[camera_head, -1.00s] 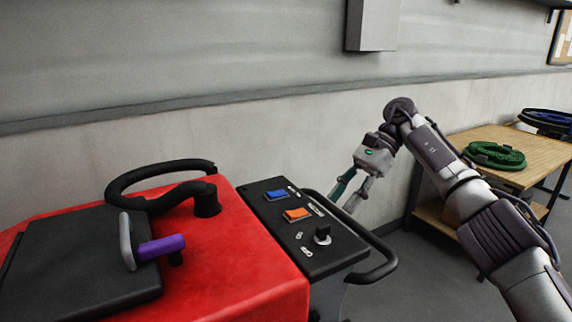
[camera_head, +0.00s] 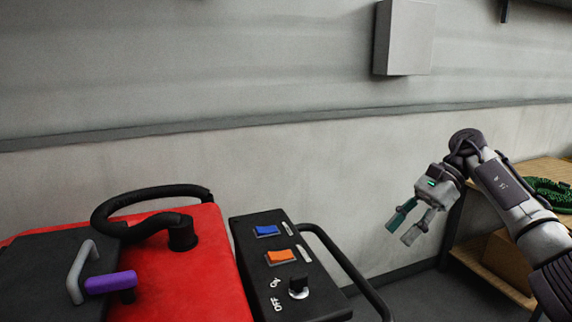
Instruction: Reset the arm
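My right arm comes in from the right edge. Its gripper (camera_head: 408,228) hangs in the air to the right of the black control panel (camera_head: 268,227), with its two fingers apart and nothing between them. It touches neither the panel nor its handle. My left gripper is out of view.
The red scrubber tank (camera_head: 212,270) has a black hose (camera_head: 150,225), a dark lid with a grey handle (camera_head: 80,268) and a purple lever (camera_head: 110,282). The panel has blue and orange switches, a knob and a black handlebar (camera_head: 350,268). A wooden table (camera_head: 548,170) with a green coil (camera_head: 550,192) stands at right.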

